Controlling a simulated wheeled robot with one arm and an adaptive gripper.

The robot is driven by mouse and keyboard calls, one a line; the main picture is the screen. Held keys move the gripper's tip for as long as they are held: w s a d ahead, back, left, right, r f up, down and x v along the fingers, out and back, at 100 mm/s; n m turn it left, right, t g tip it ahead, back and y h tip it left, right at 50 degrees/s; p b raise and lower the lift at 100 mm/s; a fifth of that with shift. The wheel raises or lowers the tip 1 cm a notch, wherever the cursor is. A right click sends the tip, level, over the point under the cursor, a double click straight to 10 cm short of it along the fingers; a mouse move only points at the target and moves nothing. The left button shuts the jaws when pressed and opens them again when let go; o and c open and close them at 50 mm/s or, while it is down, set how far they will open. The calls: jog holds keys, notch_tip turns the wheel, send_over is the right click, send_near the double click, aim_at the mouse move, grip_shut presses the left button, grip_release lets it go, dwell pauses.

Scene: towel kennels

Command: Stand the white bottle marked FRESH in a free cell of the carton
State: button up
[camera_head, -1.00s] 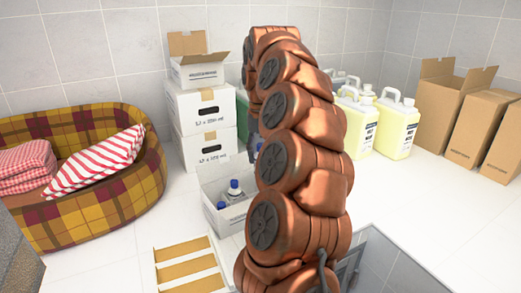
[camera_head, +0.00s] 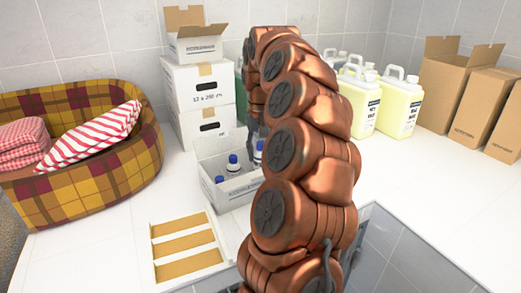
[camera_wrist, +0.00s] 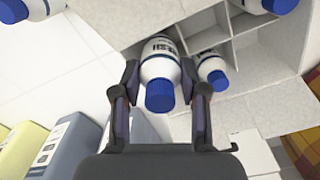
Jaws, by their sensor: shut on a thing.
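The white bottle with a blue cap (camera_wrist: 160,65) is between the fingers of my gripper (camera_wrist: 160,80) in the wrist view; part of its lettering, ending in "ESH", shows. My gripper is shut on it. An empty cell (camera_wrist: 247,48) shows beyond that. My arm hides part of the carton.
A tray with tan strips (camera_head: 185,246) lies in front of the carton. Stacked white boxes (camera_head: 199,95) stand behind it. A plaid pet bed (camera_head: 85,180) is left. Yellow jugs (camera_head: 401,105) and brown boxes (camera_head: 455,95) stand right.

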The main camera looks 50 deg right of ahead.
aim_at(260, 167)
notch_tip(260, 167, down, 5)
jog(key=b, duration=0.3)
jog(key=shift+s, duration=0.1)
grip_shut()
jog(key=shift+a+f, duration=0.15)
jog(key=shift+a, duration=0.05)
jog(key=shift+d, duration=0.1)
jog(key=shift+d, duration=0.15)
jog(key=o, duration=1.6)
grip_release()
jog(key=shift+o, duration=1.1)
jog(key=shift+r, duration=0.2)
